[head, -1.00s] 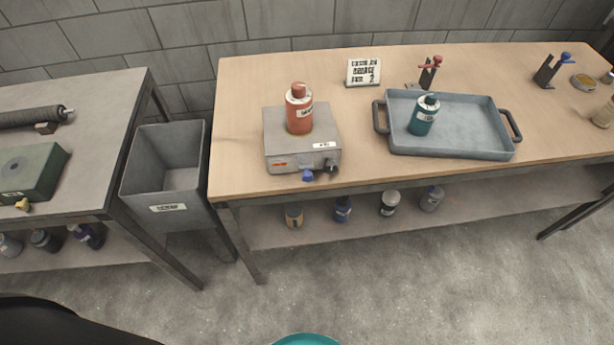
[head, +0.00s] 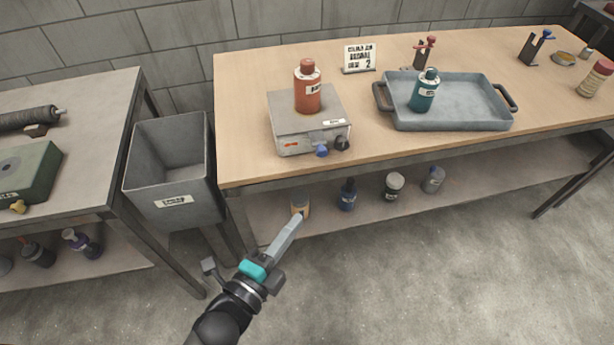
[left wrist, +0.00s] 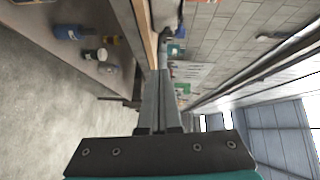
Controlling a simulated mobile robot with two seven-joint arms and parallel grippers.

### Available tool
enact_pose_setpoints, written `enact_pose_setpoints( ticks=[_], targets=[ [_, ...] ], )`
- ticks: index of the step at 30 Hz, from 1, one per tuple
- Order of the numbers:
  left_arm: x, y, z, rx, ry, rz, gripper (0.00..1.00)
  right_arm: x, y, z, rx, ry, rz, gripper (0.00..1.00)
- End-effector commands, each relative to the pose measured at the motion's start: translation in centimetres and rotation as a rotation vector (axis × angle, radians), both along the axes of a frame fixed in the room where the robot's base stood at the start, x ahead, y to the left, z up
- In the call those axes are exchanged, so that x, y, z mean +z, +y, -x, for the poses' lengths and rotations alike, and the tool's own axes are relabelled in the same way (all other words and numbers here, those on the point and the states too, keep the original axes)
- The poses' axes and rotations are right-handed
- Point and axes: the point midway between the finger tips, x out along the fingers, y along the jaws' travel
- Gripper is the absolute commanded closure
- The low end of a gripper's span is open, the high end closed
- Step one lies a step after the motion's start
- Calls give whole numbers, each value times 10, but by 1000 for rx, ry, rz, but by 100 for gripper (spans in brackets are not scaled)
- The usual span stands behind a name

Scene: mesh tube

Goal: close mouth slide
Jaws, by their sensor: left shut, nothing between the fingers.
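No part that I can clearly tell is the mouth slide shows. A grey metal box (head: 300,138) stands near the left front of the wooden table, with a blue knob (head: 321,150) and a black knob (head: 342,143) on its front. A red bottle (head: 307,92) stands upright on it. My left gripper (head: 298,218) is shut and empty in front of the table, below the box and apart from it, pointing up and right. Its closed fingers (left wrist: 160,100) also show in the left wrist view. My right gripper is out of view.
A blue-grey tray (head: 455,120) holds a teal bottle (head: 424,92). A sign (head: 360,57) stands behind. A grey bin (head: 170,185) is left of the wooden table (head: 240,90); several bottles stand on its lower shelf. The floor in front is clear.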

Motion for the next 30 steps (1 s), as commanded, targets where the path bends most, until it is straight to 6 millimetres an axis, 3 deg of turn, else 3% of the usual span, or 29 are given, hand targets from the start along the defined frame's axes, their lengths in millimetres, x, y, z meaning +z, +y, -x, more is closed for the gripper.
enact_pose_setpoints(
  ticks=[3,6,11,27,30],
  targets=[
    [24,-6,1,-29,-89,-48,100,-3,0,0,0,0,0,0],
    [31,-9,-1,-38,-118,-62,100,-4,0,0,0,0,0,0],
    [32,-15,-14,-39,-121,-62,100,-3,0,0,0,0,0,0],
    [32,-54,-91,-36,-118,-60,100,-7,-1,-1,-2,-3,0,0],
    [31,-48,-105,-36,-118,-64,100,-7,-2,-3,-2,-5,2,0]
  ],
)
